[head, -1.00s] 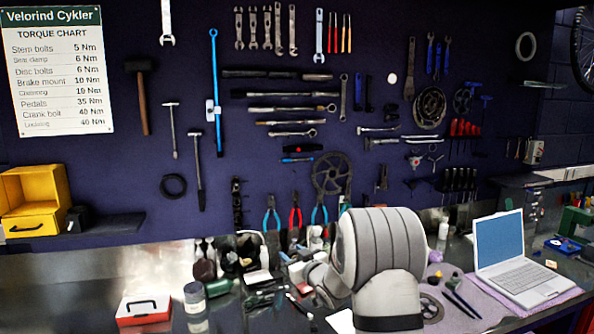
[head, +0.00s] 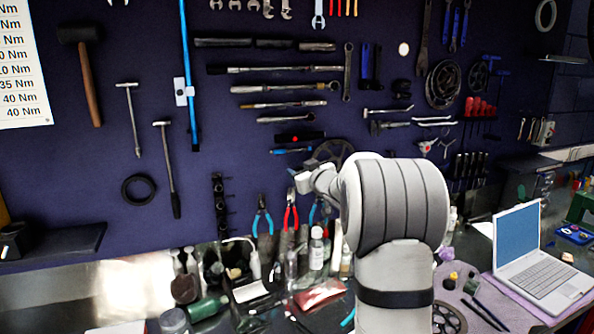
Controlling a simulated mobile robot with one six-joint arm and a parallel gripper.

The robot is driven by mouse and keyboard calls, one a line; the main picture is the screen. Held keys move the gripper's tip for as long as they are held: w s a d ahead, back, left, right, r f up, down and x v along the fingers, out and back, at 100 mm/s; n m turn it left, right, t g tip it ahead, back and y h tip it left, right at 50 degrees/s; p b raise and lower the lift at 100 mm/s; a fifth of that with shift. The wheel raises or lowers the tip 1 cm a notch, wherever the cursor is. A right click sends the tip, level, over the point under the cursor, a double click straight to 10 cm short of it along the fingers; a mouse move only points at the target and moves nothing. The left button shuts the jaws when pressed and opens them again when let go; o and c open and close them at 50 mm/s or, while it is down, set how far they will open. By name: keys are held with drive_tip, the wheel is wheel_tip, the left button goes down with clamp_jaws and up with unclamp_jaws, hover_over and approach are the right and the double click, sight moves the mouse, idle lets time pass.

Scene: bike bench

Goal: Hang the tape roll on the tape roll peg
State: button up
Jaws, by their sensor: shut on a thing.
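My arm reaches toward the dark tool wall, and my gripper (head: 297,178) is at its far end, in front of the wall above the pliers. The gripper is small and partly turned away. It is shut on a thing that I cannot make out. I cannot clearly pick out the tape roll; it may be hidden at the gripper. I cannot tell which peg is the tape roll peg. A black ring (head: 138,189) hangs on the wall at left, well apart from the gripper. A small white disc (head: 404,48) shows at upper right.
A black strip with short pegs (head: 219,205) is on the wall left of the gripper. Red pliers (head: 290,212) and blue pliers (head: 262,216) hang close by. Bottles (head: 316,248) and clutter crowd the bench below. A laptop (head: 530,258) stands at right.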

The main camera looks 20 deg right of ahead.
sight(289, 164)
drive_tip(key=shift+w+a+f+p, duration=0.15)
drive_tip(key=shift+w+p, duration=0.1)
drive_tip(key=shift+w, duration=1.4)
drive_tip(key=shift+w+f+p, duration=0.15)
drive_tip(key=shift+w+p, duration=0.1)
drive_tip(key=shift+w, duration=1.35)
drive_tip(key=shift+w+f+p, duration=0.15)
drive_tip(key=shift+w+p, duration=0.4)
drive_tip(key=o, duration=1)
drive_tip(key=shift+o, duration=0.2)
